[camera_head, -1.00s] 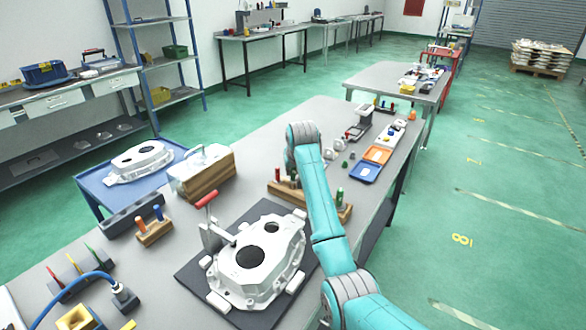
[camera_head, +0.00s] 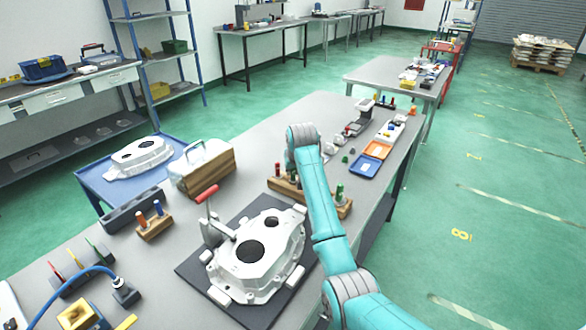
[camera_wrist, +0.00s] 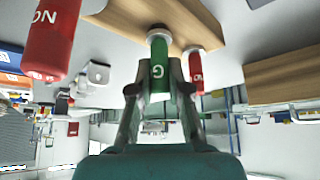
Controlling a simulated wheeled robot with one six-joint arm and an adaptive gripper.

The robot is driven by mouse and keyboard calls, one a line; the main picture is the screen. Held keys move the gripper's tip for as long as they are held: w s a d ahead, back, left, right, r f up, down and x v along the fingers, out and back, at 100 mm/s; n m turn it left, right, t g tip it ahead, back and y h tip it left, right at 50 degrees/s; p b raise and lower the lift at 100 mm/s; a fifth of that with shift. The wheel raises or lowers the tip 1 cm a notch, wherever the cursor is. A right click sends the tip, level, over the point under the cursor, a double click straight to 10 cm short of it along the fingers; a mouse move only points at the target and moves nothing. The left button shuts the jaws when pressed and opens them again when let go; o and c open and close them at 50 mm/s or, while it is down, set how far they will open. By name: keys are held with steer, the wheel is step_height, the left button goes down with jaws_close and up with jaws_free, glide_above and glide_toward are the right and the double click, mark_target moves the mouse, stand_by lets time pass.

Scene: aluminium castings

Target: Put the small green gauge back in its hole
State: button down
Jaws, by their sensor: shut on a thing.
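In the wrist view, my gripper (camera_wrist: 160,78) is shut on the small green gauge (camera_wrist: 159,62), marked G. Its silver end points at the wooden gauge block (camera_wrist: 185,14); I cannot tell whether it touches the block or enters a hole. A small red gauge (camera_wrist: 196,72) shows just behind to the right, and a large red gauge (camera_wrist: 52,40) marked NO at the left. In the head view, the block (camera_head: 287,187) holds a red gauge (camera_head: 277,170) at left and a taller green gauge (camera_head: 340,192) at right.
A white casting (camera_head: 255,258) with a red-handled clamp (camera_head: 207,194) lies on a dark mat in front of the block. A wooden box (camera_head: 207,174) stands to the left. Blue (camera_head: 363,165) and orange (camera_head: 377,149) trays lie behind to the right.

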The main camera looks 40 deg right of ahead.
steer(key=shift+f, duration=0.4)
steer(key=c, duration=1)
jaws_free()
steer(key=shift+c, duration=0.2)
steer(key=shift+r, duration=0.1)
steer(key=v, duration=1.2)
